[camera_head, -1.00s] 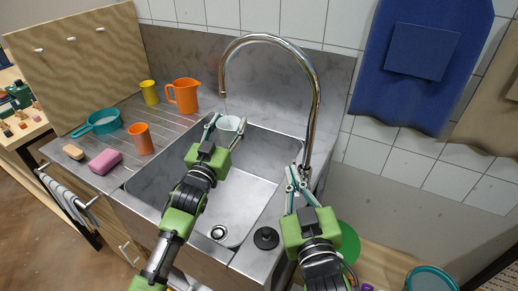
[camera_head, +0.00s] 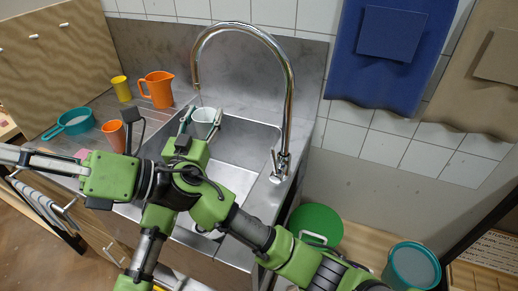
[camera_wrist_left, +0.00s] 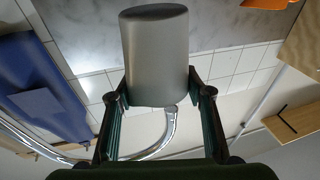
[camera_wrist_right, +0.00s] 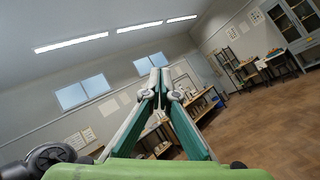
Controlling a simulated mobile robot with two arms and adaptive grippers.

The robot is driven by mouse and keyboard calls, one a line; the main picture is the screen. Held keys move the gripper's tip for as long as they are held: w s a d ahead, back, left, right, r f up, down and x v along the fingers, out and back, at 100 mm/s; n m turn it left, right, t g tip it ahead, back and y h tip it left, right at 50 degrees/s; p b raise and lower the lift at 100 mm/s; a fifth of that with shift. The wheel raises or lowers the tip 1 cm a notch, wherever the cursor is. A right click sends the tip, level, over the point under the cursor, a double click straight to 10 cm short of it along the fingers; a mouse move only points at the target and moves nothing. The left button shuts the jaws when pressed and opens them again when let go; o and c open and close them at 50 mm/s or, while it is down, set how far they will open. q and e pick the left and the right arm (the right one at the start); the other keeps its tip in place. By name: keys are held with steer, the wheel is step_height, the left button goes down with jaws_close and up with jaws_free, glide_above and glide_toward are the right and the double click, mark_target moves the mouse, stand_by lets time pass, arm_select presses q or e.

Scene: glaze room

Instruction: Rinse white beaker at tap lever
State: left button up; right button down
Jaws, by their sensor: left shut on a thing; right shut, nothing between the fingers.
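The white beaker (camera_head: 203,117) is between the fingers of my left gripper (camera_head: 201,121), above the sink basin and just below the tap's spout end. My left gripper is shut on it. In the left wrist view the beaker (camera_wrist_left: 156,56) looks grey, in shade, between both fingers. The tall chrome tap (camera_head: 289,80) arches over the basin. Its tap lever (camera_head: 275,161) is at the base, right of the basin, with no gripper on it. My right arm crosses in front of the sink. My right gripper (camera_wrist_right: 157,82) is shut and empty, pointing left, away from the lever.
An orange jug (camera_head: 158,89), a yellow cup (camera_head: 121,88), an orange cup (camera_head: 114,135) and a teal pan (camera_head: 70,123) stand on the drainboard, left of the sink. A green lid (camera_head: 316,224) and a teal-rimmed bucket (camera_head: 411,267) are at lower right. Blue cloth hangs behind.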

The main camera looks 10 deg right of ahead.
steer(key=s+a+f+n+g+h, duration=0.3)
steer(key=f+n+h, duration=0.2)
steer(key=n, duration=0.1)
steer(key=s+a+f+n+g+h, duration=0.2)
steer(key=f+n+g+h, duration=0.1)
steer(key=f+n+h, duration=0.3)
steer(key=w+d+f+n+t+h, duration=0.2)
steer(key=w+d+f+n+h, duration=0.3)
steer(key=f, duration=0.2)
steer(key=w+d+f+n+t+h, duration=0.1)
steer(key=w+d+n+t+h, duration=0.15)
steer(key=w+d+h, duration=0.45)
steer(key=w+d+r+t+h, duration=0.2)
steer(key=w+d+r, duration=0.3)
steer(key=d, duration=0.4)
steer(key=w+d+r+t+h, duration=0.2)
steer(key=w+d+r, duration=0.25)
steer(key=d, duration=0.35)
steer(key=t+h, duration=0.2)
steer(key=h, duration=0.3)
glide_toward(275, 164)
step_height(275, 164, down, 3)
steer(key=w+d, duration=0.2)
steer(key=shift+w+d, duration=0.2)
steer(key=shift+d, duration=0.05)
